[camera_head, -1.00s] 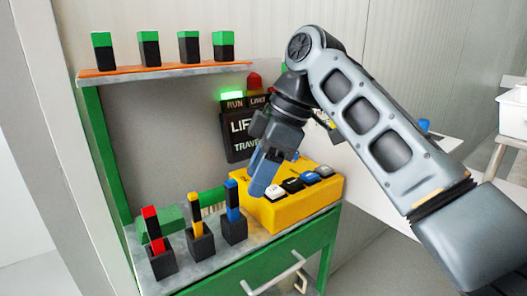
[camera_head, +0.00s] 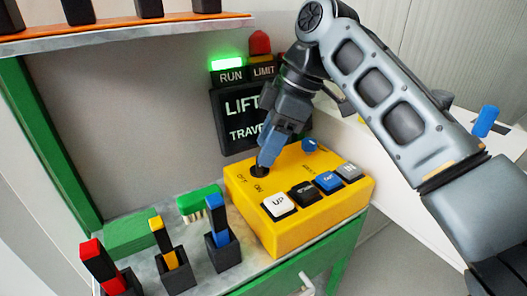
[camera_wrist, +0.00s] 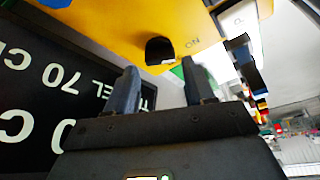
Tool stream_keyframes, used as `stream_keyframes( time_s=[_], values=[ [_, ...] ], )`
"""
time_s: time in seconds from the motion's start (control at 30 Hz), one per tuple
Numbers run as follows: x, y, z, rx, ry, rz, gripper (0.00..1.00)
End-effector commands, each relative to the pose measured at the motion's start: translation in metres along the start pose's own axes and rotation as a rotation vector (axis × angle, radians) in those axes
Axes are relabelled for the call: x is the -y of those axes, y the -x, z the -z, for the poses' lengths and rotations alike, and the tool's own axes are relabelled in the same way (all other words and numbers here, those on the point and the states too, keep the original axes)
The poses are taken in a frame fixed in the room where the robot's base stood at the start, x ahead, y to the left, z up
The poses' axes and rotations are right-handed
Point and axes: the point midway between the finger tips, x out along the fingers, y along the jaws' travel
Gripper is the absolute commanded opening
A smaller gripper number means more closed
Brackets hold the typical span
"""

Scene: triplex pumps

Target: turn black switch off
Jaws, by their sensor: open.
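The black switch (camera_head: 259,171) is a round knob on the top of the yellow control box (camera_head: 285,235), at its back left, with OFF and ON lettering beside it. In the wrist view the black switch (camera_wrist: 159,50) shows on the yellow surface beyond the fingertips, beside the ON lettering. My gripper (camera_head: 267,160) is open, with blue-grey fingers pointing down at the switch and partly covering it in the head view. In the wrist view my gripper (camera_wrist: 160,72) has its two fingers spread, with the switch in line with the gap. Contact cannot be told.
The box also bears a white UP button (camera_head: 279,205), a black button (camera_head: 304,193), a blue button (camera_head: 328,182), a grey button (camera_head: 348,171) and a blue knob (camera_head: 310,145). A black LIFT sign (camera_head: 233,120) stands behind. A green RUN lamp (camera_head: 227,64) is lit.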

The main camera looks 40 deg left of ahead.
Motion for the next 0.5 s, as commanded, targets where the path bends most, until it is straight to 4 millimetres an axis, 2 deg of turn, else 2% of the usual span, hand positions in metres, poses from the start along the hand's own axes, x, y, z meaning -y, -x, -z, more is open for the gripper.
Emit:
stream_keyframes(
  time_s=[0.2,0.5],
  values=[
    [0.000,-0.024,0.000,0.001,0.000,0.001,0.53],
    [0.000,-0.029,0.000,0.001,0.000,0.000,0.53]
  ],
)
